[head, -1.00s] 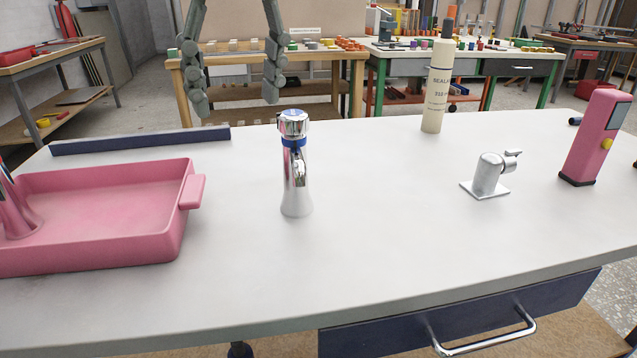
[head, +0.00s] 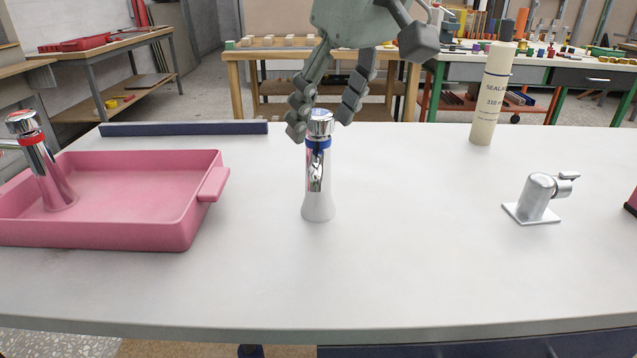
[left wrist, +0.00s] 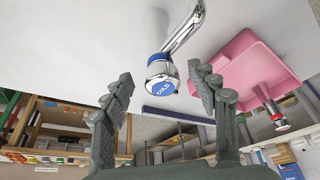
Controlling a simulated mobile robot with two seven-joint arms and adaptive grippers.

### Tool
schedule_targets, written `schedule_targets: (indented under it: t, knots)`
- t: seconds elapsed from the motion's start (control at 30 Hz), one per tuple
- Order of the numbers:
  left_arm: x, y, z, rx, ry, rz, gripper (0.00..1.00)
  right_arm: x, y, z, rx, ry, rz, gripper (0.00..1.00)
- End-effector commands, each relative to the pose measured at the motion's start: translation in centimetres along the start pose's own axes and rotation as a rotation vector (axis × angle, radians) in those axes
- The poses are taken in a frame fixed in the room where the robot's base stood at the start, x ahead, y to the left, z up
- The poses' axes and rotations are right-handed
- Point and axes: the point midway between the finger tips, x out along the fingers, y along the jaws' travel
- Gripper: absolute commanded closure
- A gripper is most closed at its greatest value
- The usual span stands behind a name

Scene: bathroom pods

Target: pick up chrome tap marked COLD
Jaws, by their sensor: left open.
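The chrome tap with a blue band (head: 318,175) stands upright near the middle of the white table in the head view. In the left wrist view its blue cap reads COLD (left wrist: 163,88), and the tap stands between and beyond the fingertips. My left gripper (head: 321,122) is open; its fingers hang on either side of the tap's top. It also shows in the left wrist view (left wrist: 160,82), with a gap between each finger and the tap. Contact cannot be made out in the head view. My right gripper is not in view.
A pink tray (head: 130,170) lies at left, with a red-banded chrome tap (head: 43,165) standing in it. A dark blue bar (head: 185,128) lies behind it. A sealant tube (head: 491,100) and a small metal fitting (head: 536,200) stand at right. The table's front is clear.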

Motion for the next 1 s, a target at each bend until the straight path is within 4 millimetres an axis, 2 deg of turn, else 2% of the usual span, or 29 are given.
schedule_targets:
  t: [0.17, 0.3, 0.6, 1.0]
  knots:
    - [2.6, -0.2, -0.2, 0.001, -0.001, -0.003, 0.41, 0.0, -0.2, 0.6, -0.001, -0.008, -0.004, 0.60]
    - [4.4, -0.2, -0.2, 0.000, -0.001, -0.001, 0.41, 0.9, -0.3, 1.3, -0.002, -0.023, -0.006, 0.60]
    - [5.0, -0.2, -0.2, 0.000, -0.001, 0.000, 0.41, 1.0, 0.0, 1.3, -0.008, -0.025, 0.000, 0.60]
    - [5.0, -0.2, -0.2, 0.000, -0.001, 0.000, 0.89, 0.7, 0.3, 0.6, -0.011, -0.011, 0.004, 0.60]
